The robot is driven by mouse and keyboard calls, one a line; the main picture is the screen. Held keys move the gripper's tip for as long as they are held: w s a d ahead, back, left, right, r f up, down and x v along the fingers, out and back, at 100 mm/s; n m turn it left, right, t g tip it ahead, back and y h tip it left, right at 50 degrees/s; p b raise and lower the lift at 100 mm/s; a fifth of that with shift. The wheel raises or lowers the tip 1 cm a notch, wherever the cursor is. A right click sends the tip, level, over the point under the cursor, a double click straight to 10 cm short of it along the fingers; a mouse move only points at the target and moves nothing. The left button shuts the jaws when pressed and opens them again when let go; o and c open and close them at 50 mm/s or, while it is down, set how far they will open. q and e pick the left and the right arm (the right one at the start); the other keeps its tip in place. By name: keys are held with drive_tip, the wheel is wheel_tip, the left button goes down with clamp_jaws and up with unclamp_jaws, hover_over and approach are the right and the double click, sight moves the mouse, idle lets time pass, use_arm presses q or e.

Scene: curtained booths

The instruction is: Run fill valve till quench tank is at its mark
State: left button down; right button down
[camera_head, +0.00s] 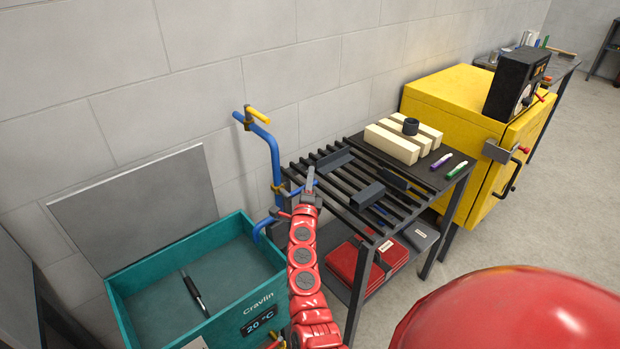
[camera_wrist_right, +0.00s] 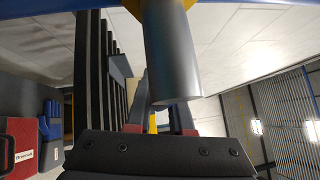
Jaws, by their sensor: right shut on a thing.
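The teal quench tank (camera_head: 213,240), lettered "Cravlin" with a 20 °C display (camera_head: 259,320), stands open at lower left. A black stick-like thing with a pale end (camera_head: 193,291) is inside; I cannot make out a level mark. A blue pipe (camera_head: 273,158) rises beside the tank, with a yellow lever (camera_head: 259,115) at its top and a yellow fitting (camera_head: 279,187) lower down. My right gripper (camera_head: 309,182) is beside that lower fitting, shut on what seems a valve handle, mostly hidden. The wrist view shows a grey cylinder (camera_wrist_right: 172,55) in front of its fingers (camera_wrist_right: 160,110). My left gripper is out of view.
A black slatted rack (camera_head: 330,180) stands right of the pipe, carrying pale blocks (camera_head: 403,140) and markers. A yellow cabinet (camera_head: 447,95) is beyond. Open floor lies at right.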

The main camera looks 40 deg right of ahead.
drive_tip(key=shift+a+r+n+t+b, duration=0.3)
drive_tip(key=shift+r+n+t+b, duration=0.65)
drive_tip(key=shift+b, duration=1)
drive_tip(key=shift+a+r+n+t+b, duration=0.25)
drive_tip(key=shift+r+n+t+b, duration=0.45)
drive_tip(key=shift+n+b, duration=0.9)
drive_tip(key=shift+a+r+n+t+b, duration=0.3)
drive_tip(key=shift+r+n+t+b, duration=0.55)
drive_tip(key=shift+b, duration=1.45)
drive_tip(key=shift+f, duration=0.15)
drive_tip(key=c, duration=0.8)
unclamp_jaws()
drive_tip(key=b+v, duration=0.1)
drive_tip(key=v, duration=1.6)
drive_tip(key=shift+f, duration=0.2)
